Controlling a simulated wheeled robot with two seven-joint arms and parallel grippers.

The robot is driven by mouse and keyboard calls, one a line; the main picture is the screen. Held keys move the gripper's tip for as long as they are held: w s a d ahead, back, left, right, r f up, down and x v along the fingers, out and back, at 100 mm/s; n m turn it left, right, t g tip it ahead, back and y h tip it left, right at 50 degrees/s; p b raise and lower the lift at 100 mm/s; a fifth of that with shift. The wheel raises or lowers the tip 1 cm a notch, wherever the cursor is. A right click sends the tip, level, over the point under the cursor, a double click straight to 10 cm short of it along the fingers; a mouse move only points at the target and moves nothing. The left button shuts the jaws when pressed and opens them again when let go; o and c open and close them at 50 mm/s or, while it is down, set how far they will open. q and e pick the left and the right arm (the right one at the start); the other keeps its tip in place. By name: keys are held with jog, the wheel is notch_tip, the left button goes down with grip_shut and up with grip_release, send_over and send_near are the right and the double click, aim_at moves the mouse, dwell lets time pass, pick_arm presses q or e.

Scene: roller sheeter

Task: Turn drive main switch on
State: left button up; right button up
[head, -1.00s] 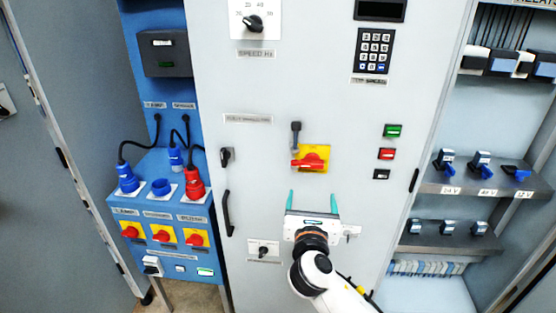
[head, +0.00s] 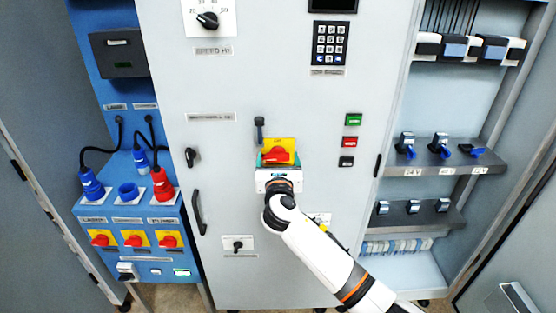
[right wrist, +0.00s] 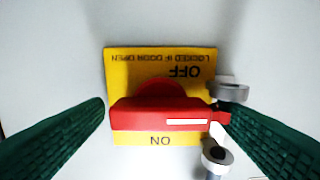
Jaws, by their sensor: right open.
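The drive main switch is a red rotary handle (head: 277,156) on a yellow plate (head: 285,143) on the grey cabinet door. In the right wrist view the red handle (right wrist: 165,121) lies horizontal, with a white mark on its right half. The yellow plate (right wrist: 125,75) reads OFF above it and ON below it, both upside down. My right gripper (head: 278,161) is open at the switch; its green fingers (right wrist: 168,108) stand either side of the handle's ends. I cannot tell whether they touch it. My left gripper is out of view.
Metal hasp-like parts (right wrist: 230,90) sit beside the handle, close to the right-hand finger. A dark door lever (head: 259,130) is just above the switch. Green and red push buttons (head: 352,131) are to the right. Blue socket panel (head: 140,215) stands left; open shelves right.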

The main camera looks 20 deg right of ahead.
jog(key=c, duration=1)
jog(key=shift+m, duration=0.3)
jog(key=m, duration=0.3)
jog(key=shift+m, duration=0.4)
jog(key=m+b, duration=0.1)
jog(key=m, duration=0.3)
jog(key=shift+f, duration=0.1)
jog(key=m+b, duration=0.2)
jog(key=m, duration=0.3)
jog(key=shift+m+b, duration=0.8)
jog(key=shift+m, duration=1.4)
